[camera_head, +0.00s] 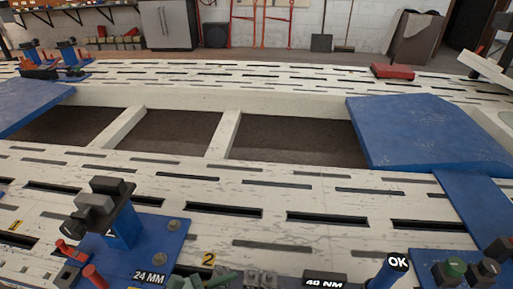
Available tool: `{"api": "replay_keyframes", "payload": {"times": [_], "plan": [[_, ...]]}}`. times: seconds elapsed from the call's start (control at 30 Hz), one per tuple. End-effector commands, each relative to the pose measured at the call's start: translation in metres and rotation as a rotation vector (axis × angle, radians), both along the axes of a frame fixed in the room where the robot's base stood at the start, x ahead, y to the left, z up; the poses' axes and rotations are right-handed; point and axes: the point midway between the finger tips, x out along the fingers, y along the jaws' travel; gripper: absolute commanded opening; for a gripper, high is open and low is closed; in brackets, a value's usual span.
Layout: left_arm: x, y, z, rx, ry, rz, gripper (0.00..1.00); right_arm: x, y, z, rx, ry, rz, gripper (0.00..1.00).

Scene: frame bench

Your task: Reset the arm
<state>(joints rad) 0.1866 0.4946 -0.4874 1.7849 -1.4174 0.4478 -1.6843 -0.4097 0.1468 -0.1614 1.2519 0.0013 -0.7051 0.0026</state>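Neither my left gripper nor my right gripper shows in the head view, and I make out no arm. The white slotted bench (270,182) fills most of the picture. A blue fixture plate (160,240) with a dark grey and black clamp (97,200) stands on it at the lower left, beside a "24 MM" label (149,277). A blue post marked "OK" (386,272) stands at the lower right, next to a "40 NM" label (325,280).
Openings between white crossbars (224,134) span the bench's middle. A large blue panel (425,132) lies at the right, another (28,103) at the left. A dark button box (462,268) sits at the lower right corner. A red block (392,71) lies at the back.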

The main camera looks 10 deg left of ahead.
Motion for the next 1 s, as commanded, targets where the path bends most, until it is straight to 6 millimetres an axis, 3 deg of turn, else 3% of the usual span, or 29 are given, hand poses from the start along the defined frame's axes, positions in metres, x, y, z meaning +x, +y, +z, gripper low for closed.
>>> {"api": "replay_keyframes", "payload": {"times": [0.07, 0.17, 0.27, 0.3, 0.37, 0.47, 0.5, 0.57, 0.6, 0.7, 0.73, 0.8, 0.9, 1.0], "plan": [[0.0, 0.003, 0.0, -0.017, 0.029, 0.022, 0.37, 0.0, 0.001, 0.003, 0.002, -0.004, -0.002, 0.41], [0.0, 0.019, -0.003, -0.128, 0.205, 0.152, 0.37, 0.001, 0.003, 0.017, 0.012, -0.024, -0.018, 0.41], [-0.015, 0.057, -0.024, -0.38, 0.568, 0.448, 0.37, 0.0, 0.008, 0.044, 0.03, -0.057, -0.051, 0.41], [-0.032, 0.078, -0.04, -0.518, 0.746, 0.614, 0.37, -0.001, 0.01, 0.057, 0.04, -0.072, -0.069, 0.41], [-0.068, 0.106, -0.069, -0.732, 0.993, 0.878, 0.37, -0.005, 0.014, 0.074, 0.053, -0.088, -0.095, 0.41], [-0.145, 0.14, -0.113, -1.041, 1.285, 1.283, 0.37, -0.013, 0.019, 0.093, 0.071, -0.104, -0.131, 0.41], [-0.18, 0.149, -0.126, -1.149, 1.366, 1.439, 0.37, -0.016, 0.02, 0.101, 0.077, -0.109, -0.143, 0.41], [-0.233, 0.159, -0.141, -1.303, 1.458, 1.669, 0.37, -0.021, 0.022, 0.111, 0.084, -0.114, -0.161, 0.41], [-0.269, 0.163, -0.148, -1.398, 1.498, 1.819, 0.37, -0.024, 0.023, 0.118, 0.087, -0.117, -0.172, 0.41], [-0.353, 0.167, -0.156, -1.602, 1.53, 2.161, 0.37, -0.03, 0.025, 0.132, 0.096, -0.125, -0.194, 0.41], [-0.375, 0.166, -0.157, 1.61, -1.486, -2.196, 0.37, -0.032, 0.026, 0.135, 0.098, -0.126, -0.2, 0.41], [-0.419, 0.164, -0.156, 1.531, -1.308, -2.134, 0.37, -0.035, 0.027, 0.141, 0.102, -0.128, -0.211, 0.41], [-0.463, 0.161, -0.152, 1.455, -1.135, -2.073, 0.37, -0.039, 0.028, 0.147, 0.105, -0.13, -0.222, 0.41], [-0.471, 0.16, -0.152, 1.44, -1.101, -2.059, 0.37, -0.04, 0.028, 0.148, 0.106, -0.129, -0.224, 0.41]]}}
